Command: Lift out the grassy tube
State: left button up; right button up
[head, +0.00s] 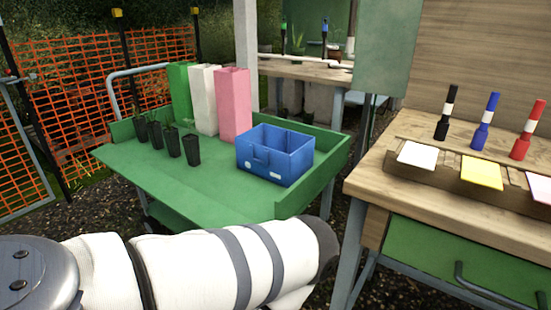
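A tall green tube (181,92) stands upright at the back of a green cart top (225,195) in the head view. It is the leftmost of three tall square tubes, with a white tube (203,100) next to it and a pink tube (234,108) to the right. The white tube hides part of its right side. My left arm crosses the bottom of the view in front of the cart, well apart from the tubes. Neither gripper is in view.
An open blue crate (262,162) sits at the cart's right side. Several black pots (191,151) stand at its left. The cart has raised edges at the back and right. A wooden bench (390,190) on the right holds coloured cards and black, blue and red bottles.

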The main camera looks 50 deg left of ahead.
aim_at(139, 122)
jog(key=u, duration=2.5)
jog(key=i+j+z, duration=0.4)
jog(key=i+j, duration=0.2)
jog(key=i+j+z, duration=0.45)
jog(key=j, duration=0.35)
jog(key=i+j+z, duration=0.2)
jog(key=j, duration=0.25)
jog(key=i+j+z, duration=0.2)
jog(key=j, duration=0.3)
jog(key=i+j+z, duration=0.2)
jog(key=j, duration=0.3)
jog(key=i+j+z, duration=0.2)
jog(key=j, duration=0.35)
